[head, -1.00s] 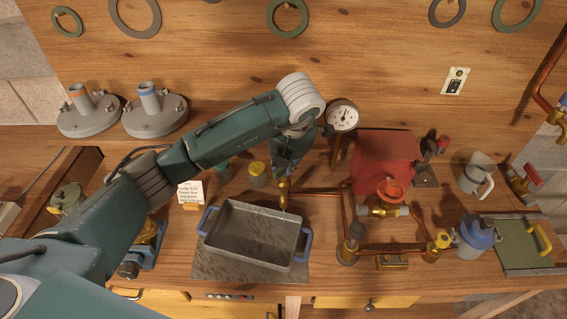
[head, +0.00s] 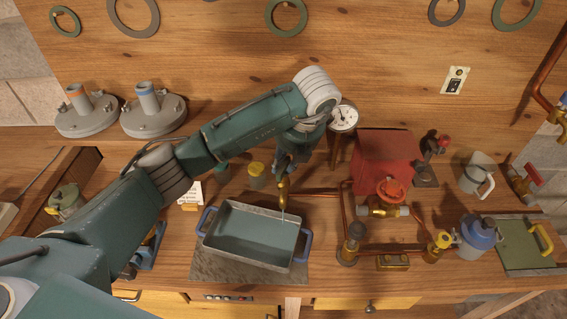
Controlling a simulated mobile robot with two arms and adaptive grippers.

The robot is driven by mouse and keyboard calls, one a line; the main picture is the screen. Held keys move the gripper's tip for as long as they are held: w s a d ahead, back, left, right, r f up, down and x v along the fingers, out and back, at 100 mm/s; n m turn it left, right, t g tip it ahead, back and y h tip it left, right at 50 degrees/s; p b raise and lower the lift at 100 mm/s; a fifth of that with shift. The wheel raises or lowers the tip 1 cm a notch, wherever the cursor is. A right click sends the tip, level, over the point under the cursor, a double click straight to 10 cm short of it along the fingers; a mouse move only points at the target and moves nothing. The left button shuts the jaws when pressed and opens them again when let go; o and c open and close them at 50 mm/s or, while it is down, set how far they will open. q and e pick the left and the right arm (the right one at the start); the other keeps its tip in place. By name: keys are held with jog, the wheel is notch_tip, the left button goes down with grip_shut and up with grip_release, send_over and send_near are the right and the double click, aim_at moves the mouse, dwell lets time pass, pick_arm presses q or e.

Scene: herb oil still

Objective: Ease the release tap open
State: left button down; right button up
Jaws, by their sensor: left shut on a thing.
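The release tap (head: 283,193) is a small brass spout above the right end of the grey tray (head: 211,243). My left gripper (head: 287,172) reaches down over the tap from above, shut on its upper part; the gripper and arm hide the handle. A thin pale stream (head: 284,217) falls from the spout into the tray. The tray has blue handles, and its inside shows a smooth blue-green surface like liquid. My right gripper is not in view.
Copper pipes (head: 318,191) run right from the tap. A pressure gauge (head: 344,117) and a red box (head: 384,160) stand behind, with a red-wheeled valve (head: 391,190) in front of the box. A yellow-lidded jar (head: 256,170) and a card (head: 190,193) stand left of the tap.

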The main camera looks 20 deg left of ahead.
pick_arm(q)
jog(key=c, duration=1.4)
grip_release()
jog(key=shift+r, duration=0.2)
jog(key=shift+c, duration=0.2)
jog(key=shift+r, duration=0.2)
jog(key=shift+w+d+r, duration=0.1)
jog(key=shift+w+r, duration=0.05)
jog(key=shift+r, duration=0.4)
jog(key=s+v, duration=0.1)
jog(key=v, duration=0.9)
jog(key=shift+d, duration=0.2)
jog(key=shift+s, duration=0.1)
